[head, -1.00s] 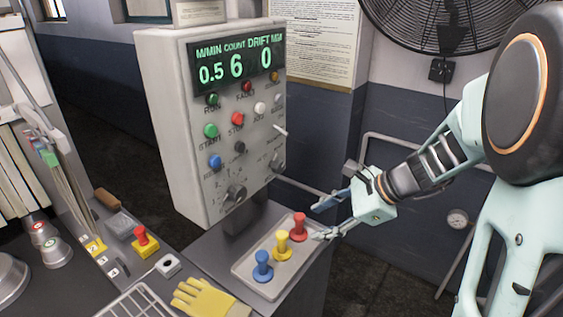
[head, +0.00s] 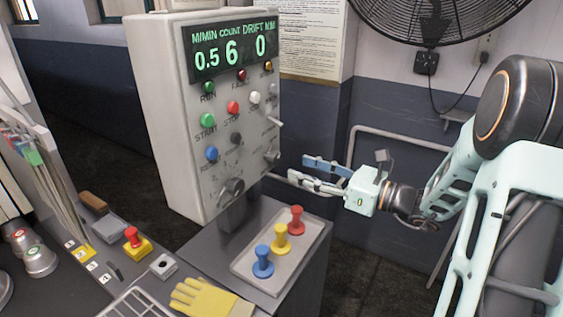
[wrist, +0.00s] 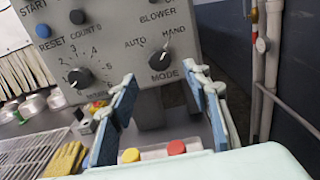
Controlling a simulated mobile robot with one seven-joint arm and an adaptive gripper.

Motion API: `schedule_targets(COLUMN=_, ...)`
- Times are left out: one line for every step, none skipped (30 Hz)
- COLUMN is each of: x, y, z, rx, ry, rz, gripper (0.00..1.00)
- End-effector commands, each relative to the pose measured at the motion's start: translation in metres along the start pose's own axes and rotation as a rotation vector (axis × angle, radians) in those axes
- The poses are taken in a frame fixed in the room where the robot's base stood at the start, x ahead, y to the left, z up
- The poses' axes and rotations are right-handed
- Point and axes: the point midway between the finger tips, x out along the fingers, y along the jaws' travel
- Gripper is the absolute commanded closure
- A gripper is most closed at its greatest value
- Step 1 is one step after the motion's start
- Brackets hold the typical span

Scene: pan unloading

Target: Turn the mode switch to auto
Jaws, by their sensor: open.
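The mode switch (head: 272,157) is a dark knob low on the right side of the grey control panel (head: 165,120). In the wrist view the mode switch (wrist: 160,59) has AUTO at its upper left and HAND at its upper right. Its pointer appears to lean up and right toward HAND. My gripper (head: 301,169) is open and empty, a short way to the right of the switch and apart from it. In the wrist view the fingers of my gripper (wrist: 159,76) spread on either side below the switch, which lies beyond them.
A tray (head: 243,267) with blue, yellow and red pegs stands below the panel. A larger dial (head: 231,190) sits left of the switch. A small toggle lever (head: 274,121) juts out above it. A yellow glove (head: 203,298) lies at the front.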

Motion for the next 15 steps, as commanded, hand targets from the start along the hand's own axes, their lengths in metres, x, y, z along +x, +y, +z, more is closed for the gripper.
schedule_targets(x=0.012, y=0.002, z=0.001, rx=0.000, ry=0.000, rz=0.005, gripper=0.56)
schedule_targets(x=0.017, y=0.002, z=0.001, rx=0.000, ry=0.000, rz=0.005, gripper=0.56)
schedule_targets(x=0.025, y=0.001, z=0.001, rx=-0.001, ry=0.000, rz=0.005, gripper=0.56)
schedule_targets(x=0.030, y=0.001, z=0.001, rx=-0.002, ry=0.001, rz=0.005, gripper=0.56)
schedule_targets(x=0.035, y=0.001, z=0.001, rx=-0.002, ry=0.001, rz=0.004, gripper=0.56)
schedule_targets(x=0.042, y=0.001, z=0.001, rx=-0.001, ry=0.000, rz=0.004, gripper=0.56)
schedule_targets(x=0.046, y=0.001, z=0.000, rx=-0.001, ry=0.001, rz=0.004, gripper=0.56)
schedule_targets(x=0.050, y=0.001, z=0.000, rx=-0.001, ry=0.002, rz=0.003, gripper=0.56)
schedule_targets(x=0.054, y=0.001, z=0.000, rx=-0.001, ry=0.001, rz=0.003, gripper=0.56)
schedule_targets(x=0.057, y=0.001, z=0.000, rx=-0.001, ry=0.001, rz=0.002, gripper=0.56)
schedule_targets(x=0.060, y=0.001, z=0.000, rx=-0.002, ry=0.001, rz=0.003, gripper=0.56)
schedule_targets(x=0.062, y=0.001, z=0.000, rx=-0.002, ry=0.002, rz=0.002, gripper=0.56)
schedule_targets(x=0.064, y=0.001, z=0.000, rx=-0.002, ry=0.002, rz=0.002, gripper=0.56)
schedule_targets(x=0.065, y=0.000, z=0.000, rx=-0.002, ry=0.002, rz=0.001, gripper=0.56)
schedule_targets(x=0.066, y=0.000, z=0.000, rx=-0.002, ry=0.002, rz=0.001, gripper=0.56)
